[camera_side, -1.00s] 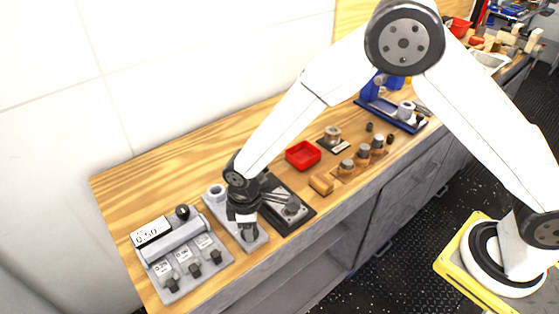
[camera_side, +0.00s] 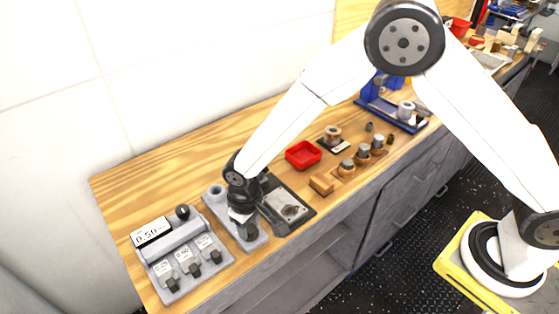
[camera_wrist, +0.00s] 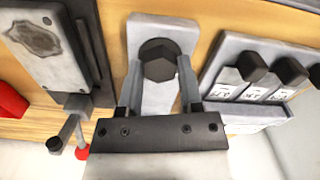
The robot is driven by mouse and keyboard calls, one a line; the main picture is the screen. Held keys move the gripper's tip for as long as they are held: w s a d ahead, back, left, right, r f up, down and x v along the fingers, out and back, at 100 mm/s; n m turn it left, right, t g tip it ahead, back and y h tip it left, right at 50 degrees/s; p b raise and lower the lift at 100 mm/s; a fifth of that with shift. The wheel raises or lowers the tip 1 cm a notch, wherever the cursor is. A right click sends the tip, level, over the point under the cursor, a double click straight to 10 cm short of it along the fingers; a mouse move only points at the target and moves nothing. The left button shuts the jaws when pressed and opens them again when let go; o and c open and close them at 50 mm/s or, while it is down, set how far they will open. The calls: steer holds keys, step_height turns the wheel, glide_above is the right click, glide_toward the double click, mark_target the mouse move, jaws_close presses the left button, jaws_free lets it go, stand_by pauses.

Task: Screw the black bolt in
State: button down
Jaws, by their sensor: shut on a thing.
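The black bolt (camera_wrist: 160,62) shows its dark hex head in the wrist view, over a light grey block (camera_wrist: 163,27). My gripper (camera_wrist: 159,72) is shut on the bolt head, with one grey finger on each side. In the side view my gripper (camera_side: 243,217) points down at the near end of the grey block (camera_side: 211,199). The bolt's shank and the hole under it are hidden, so I cannot tell how deep it sits.
A grey unit with a 0.50 display (camera_side: 151,232) and several black-knobbed switches stands to the left. A dark fixture with a metal plate (camera_side: 287,208) is close on the right. A red tray (camera_side: 303,154) and a wooden block (camera_side: 321,184) lie farther right.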

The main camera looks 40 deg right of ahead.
mark_target(249, 228)
steer(key=shift+w+a+r, duration=0.1)
steer(key=shift+w+r, duration=0.05)
steer(key=shift+r, duration=0.05)
steer(key=shift+c, duration=2)
jaws_free()
steer(key=shift+o, duration=0.7)
steer(key=shift+f, duration=0.1)
steer(key=shift+r, duration=3.9)
